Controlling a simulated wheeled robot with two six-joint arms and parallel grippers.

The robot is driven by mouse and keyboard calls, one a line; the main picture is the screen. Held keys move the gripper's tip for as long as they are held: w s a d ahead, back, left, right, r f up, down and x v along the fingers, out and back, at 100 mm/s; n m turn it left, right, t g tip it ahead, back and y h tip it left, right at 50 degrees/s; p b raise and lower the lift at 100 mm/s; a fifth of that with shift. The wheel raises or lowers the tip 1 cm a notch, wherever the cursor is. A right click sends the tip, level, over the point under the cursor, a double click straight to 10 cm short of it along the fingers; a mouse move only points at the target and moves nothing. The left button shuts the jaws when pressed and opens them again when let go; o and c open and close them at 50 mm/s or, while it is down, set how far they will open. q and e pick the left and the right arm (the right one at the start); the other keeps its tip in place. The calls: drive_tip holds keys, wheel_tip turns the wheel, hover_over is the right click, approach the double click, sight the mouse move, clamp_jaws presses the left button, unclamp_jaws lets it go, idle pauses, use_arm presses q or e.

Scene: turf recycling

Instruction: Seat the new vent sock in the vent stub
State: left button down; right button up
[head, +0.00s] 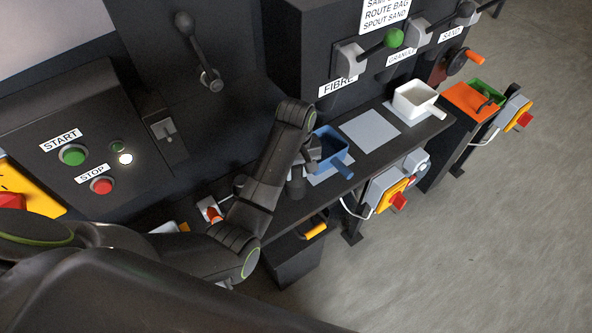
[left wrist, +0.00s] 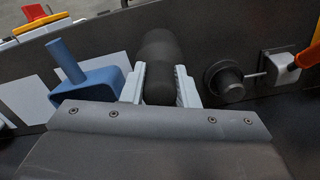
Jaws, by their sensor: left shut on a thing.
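My left gripper (head: 303,166) is shut on a dark, soft-looking cylinder, the vent sock (head: 297,186). In the left wrist view the gripper (left wrist: 160,88) has its two pale fingers on either side of the sock (left wrist: 158,60). A dark round fitting (left wrist: 226,82), which looks like the vent stub, stands to the right of the sock in the left wrist view, apart from it. In the head view my left arm hides that fitting. I cannot tell how high the sock is above the bench. My right gripper is not in view.
A blue scoop (head: 332,152) stands right beside my left gripper on the dark bench. A white scoop (head: 414,102) and a bare grey pad (head: 370,130) lie farther right. A white block with an orange lever (head: 210,211) is near my forearm. A START/STOP panel (head: 42,150) is at left.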

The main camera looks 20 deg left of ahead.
sight(296, 180)
use_arm(q)
drive_tip(key=shift+w+a+f, duration=0.1)
drive_tip(key=shift+w+a, duration=0.1)
drive_tip(key=shift+w, duration=0.5)
drive_tip(key=shift+s+d+r, duration=0.15)
drive_tip(key=shift+s+r, duration=0.05)
drive_tip(key=shift+s, duration=0.35)
drive_tip(key=shift+s+d+r, duration=0.15)
drive_tip(key=shift+s, duration=0.35)
drive_tip(key=shift+w+f, duration=0.2)
drive_tip(key=shift+f, duration=0.1)
drive_tip(key=shift+w+a+f+b, duration=0.1)
drive_tip(key=shift+w+f+b, duration=0.1)
drive_tip(key=shift+f, duration=0.3)
drive_tip(key=shift+w+a+f+b, duration=0.1)
drive_tip(key=shift+f+b, duration=0.1)
drive_tip(key=shift+f, duration=0.3)
drive_tip(key=shift+s+d+f, duration=0.1)
drive_tip(key=shift+f, duration=0.1)
drive_tip(key=shift+s+f, duration=0.1)
drive_tip(key=shift+f, duration=0.4)
drive_tip(key=shift+f+b, duration=0.4)
drive_tip(key=shift+f, duration=0.1)
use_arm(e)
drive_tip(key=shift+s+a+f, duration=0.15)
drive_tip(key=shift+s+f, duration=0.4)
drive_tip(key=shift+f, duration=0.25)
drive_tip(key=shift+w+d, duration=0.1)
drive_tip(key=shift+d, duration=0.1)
